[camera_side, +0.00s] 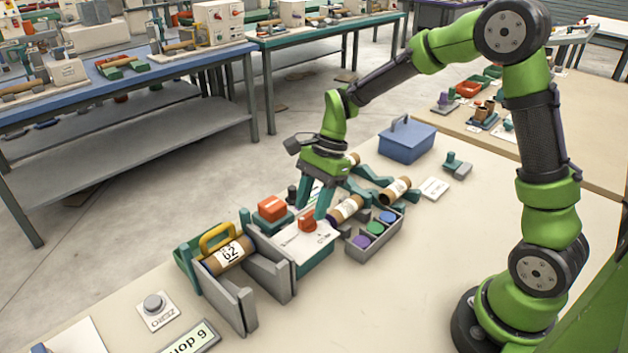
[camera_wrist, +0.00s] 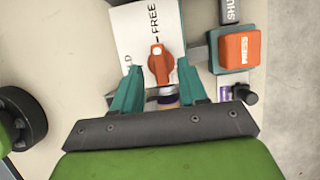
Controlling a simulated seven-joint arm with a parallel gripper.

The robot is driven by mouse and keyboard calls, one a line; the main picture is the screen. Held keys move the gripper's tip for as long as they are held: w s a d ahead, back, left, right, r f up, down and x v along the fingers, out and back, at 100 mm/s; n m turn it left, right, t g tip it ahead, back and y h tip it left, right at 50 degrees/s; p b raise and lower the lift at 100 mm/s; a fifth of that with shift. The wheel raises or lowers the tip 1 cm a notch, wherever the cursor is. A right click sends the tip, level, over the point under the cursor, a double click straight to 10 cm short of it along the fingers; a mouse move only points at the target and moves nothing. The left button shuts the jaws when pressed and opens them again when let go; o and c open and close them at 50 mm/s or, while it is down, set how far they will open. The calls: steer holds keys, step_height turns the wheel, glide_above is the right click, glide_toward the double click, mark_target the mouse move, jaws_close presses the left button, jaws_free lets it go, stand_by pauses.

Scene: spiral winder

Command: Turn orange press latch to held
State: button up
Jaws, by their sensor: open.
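The orange press latch (camera_wrist: 159,67) is a small knob on a white label plate (camera_wrist: 137,22). Its pointed end aims up the wrist picture towards the word FREE. The other label word, at the left, is partly hidden. In the side view the latch (camera_side: 308,223) sits on top of a teal box. My gripper (camera_wrist: 155,72) is open, with one teal finger on each side of the latch. In the side view my gripper (camera_side: 313,210) points down at it. I cannot tell whether either finger touches the latch.
An orange PRESS block (camera_wrist: 240,48) stands just right of the latch, with a black knob (camera_wrist: 244,94) below it. In the side view, a grey tray (camera_side: 374,238) with coloured discs stands close right.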

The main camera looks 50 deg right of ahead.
mark_target(308, 221)
steer(key=shift+x, duration=1.1)
jaws_close()
